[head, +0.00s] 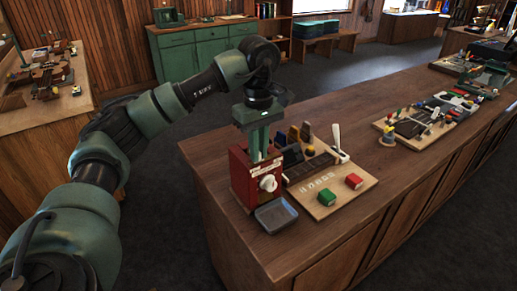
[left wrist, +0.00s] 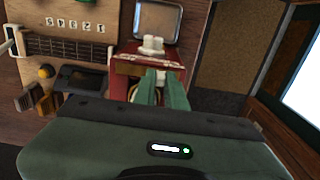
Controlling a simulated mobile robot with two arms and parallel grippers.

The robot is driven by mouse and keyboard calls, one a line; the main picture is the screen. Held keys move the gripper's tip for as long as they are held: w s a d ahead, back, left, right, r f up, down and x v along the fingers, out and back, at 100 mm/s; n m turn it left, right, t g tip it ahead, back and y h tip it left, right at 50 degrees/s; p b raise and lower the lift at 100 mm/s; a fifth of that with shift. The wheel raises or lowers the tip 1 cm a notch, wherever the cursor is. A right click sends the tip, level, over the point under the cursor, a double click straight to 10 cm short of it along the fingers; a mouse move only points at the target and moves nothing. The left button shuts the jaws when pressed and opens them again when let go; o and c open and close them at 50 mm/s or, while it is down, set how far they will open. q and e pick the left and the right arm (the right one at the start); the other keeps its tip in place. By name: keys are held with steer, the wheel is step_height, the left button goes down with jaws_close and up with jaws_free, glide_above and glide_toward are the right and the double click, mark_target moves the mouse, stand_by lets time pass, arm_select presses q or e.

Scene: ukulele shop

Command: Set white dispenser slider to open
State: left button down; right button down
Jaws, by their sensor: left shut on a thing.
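A red dispenser box (head: 243,178) stands at the near left corner of the wooden counter, with a white knob (head: 268,183) on its front. It also shows in the left wrist view (left wrist: 171,58), with the white knob (left wrist: 151,45) beyond the fingers. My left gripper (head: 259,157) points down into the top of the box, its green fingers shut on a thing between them. They also show in the left wrist view (left wrist: 161,88). The held piece is mostly hidden by the fingers; it seems to be the white slider. My right gripper is not in view.
A small grey tray (head: 276,215) lies in front of the box.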

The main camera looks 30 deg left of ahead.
mark_target(272, 155)
arm_select(q)
steer(key=shift+w+d+r+p, duration=0.1)
steer(key=shift+w+d+p, duration=0.25)
steer(key=shift+w, duration=0.55)
steer(key=shift+w+d+p, duration=0.2)
steer(key=shift+w+d, duration=0.25)
steer(key=shift+w, duration=0.45)
steer(key=shift+s, duration=0.1)
steer(key=shift+a, duration=0.1)
steer(key=c, duration=1.7)
jaws_free()
steer(key=shift+o, duration=1.2)
steer(key=shift+w+d, duration=0.2)
